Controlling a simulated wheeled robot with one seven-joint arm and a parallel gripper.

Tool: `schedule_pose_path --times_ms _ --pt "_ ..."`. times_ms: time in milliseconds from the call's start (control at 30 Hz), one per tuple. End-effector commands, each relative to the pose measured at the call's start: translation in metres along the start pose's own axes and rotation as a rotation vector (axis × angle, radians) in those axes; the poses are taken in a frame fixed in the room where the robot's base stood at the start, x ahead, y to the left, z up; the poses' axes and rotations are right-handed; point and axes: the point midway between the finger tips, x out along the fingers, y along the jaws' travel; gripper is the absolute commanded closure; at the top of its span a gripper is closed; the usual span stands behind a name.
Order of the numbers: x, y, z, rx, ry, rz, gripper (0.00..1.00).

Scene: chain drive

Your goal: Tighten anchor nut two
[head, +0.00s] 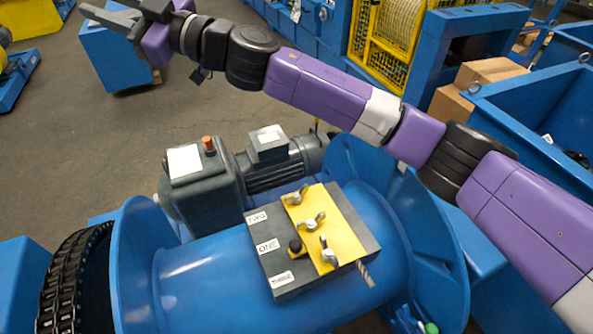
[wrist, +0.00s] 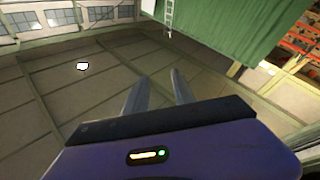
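A grey anchor block (head: 275,262) with a yellow plate (head: 335,213) sits on top of the blue drum (head: 205,283). White labels on the block read TWO, ONE and THREE, from far to near. A metal wing nut (head: 296,197) stands on the plate beside the TWO label. Similar wing nuts stand near ONE (head: 315,221) and THREE (head: 328,253). How tight each is, I cannot tell. My gripper (head: 103,10) is high at the upper left, well away from the block. Its two fingers are apart and empty, as the wrist view (wrist: 160,78) shows; no nut appears there.
A grey motor and gearbox (head: 205,180) sit behind the drum. Blue flanges flank it. Open floor (head: 70,160) lies at left.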

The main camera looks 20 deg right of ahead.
Motion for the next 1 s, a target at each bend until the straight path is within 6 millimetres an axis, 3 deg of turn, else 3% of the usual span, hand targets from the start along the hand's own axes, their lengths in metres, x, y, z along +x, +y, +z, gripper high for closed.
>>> schedule_pose_path --times_ms 33,100,200,300,367,467,533,700,833,1000 --pt "-0.003 0.031 0.006 -0.005 -0.035 0.118 0.69" --pt "-0.015 0.069 0.027 -0.025 -0.118 0.266 0.69" --pt "-0.043 0.11 0.068 -0.051 -0.294 0.431 0.69" --pt "-0.081 0.131 0.117 -0.072 -0.518 0.522 0.69" --pt "-0.107 0.134 0.148 -0.081 -0.667 0.537 0.69" --pt "-0.153 0.124 0.196 -0.088 -0.923 0.492 0.69" --pt "-0.186 0.107 0.224 -0.092 -1.094 0.407 0.69" --pt "-0.262 0.045 0.267 -0.101 -1.424 0.041 0.69" --pt "-0.311 -0.004 0.272 -0.128 -1.553 -0.343 0.69" --pt "-0.356 -0.049 0.254 -0.206 -1.562 -0.838 0.69"
